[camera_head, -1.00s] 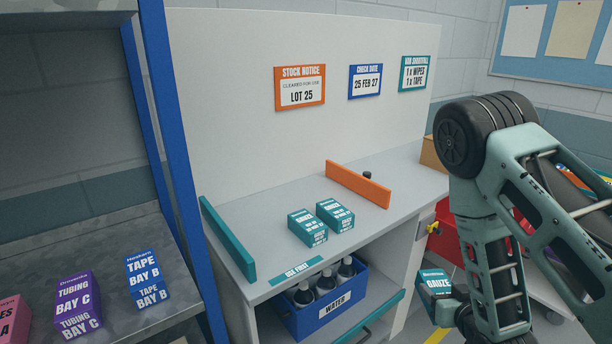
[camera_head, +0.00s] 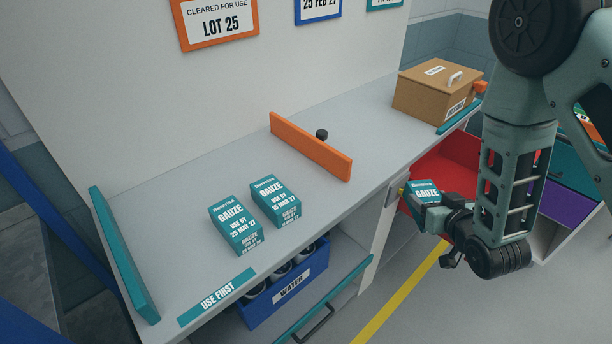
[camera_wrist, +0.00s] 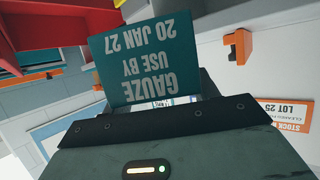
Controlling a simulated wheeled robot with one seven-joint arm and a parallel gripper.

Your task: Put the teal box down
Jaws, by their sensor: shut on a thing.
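The teal box (camera_head: 424,192), labelled GAUZE, is held in my gripper (camera_head: 437,212), in front of the counter's right part and above the floor. In the wrist view the teal box (camera_wrist: 145,62) reads "GAUZE USE BY 20 JAN 27", upside down in the picture. My gripper is shut on it; the fingertips are partly hidden. Two other teal gauze boxes stand side by side on the counter (camera_head: 190,187). The left one (camera_head: 236,226) reads 25 MAY 27; the right one (camera_head: 275,201) has a date too small to read surely.
A teal divider (camera_head: 122,255) and an orange divider (camera_head: 310,147) flank the two boxes. A "USE FIRST" strip (camera_head: 217,297) marks the front edge. A cardboard box (camera_head: 435,92) stands at the far right end. A red bin (camera_head: 445,170) is behind my gripper. A blue water crate (camera_head: 290,290) sits below.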

